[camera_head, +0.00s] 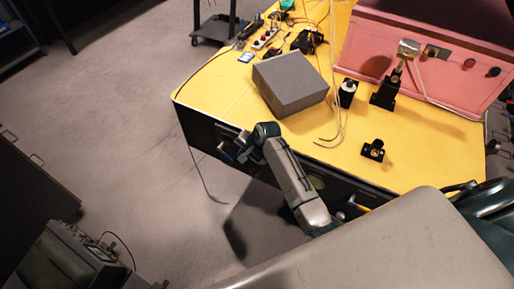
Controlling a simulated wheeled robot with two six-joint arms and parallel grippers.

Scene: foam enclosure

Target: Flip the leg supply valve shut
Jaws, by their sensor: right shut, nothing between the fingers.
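My right arm reaches up from the lower middle to the front side of the yellow-topped table. My right gripper (232,153) is shut and looks empty, in front of the dark table side below the grey block. It is small and dark against that side, so I cannot tell whether it touches anything. I cannot clearly make out the leg supply valve. A small yellow part (358,206) shows low on the table's front side, right of my forearm, partly hidden; I cannot tell whether it is a valve handle. My left gripper is not in view.
On the yellow table (420,175) stand a grey block (290,82), a black stand (385,93), a small black fixture (373,150) and loose cables. A pink foam enclosure (440,70) fills the back right.

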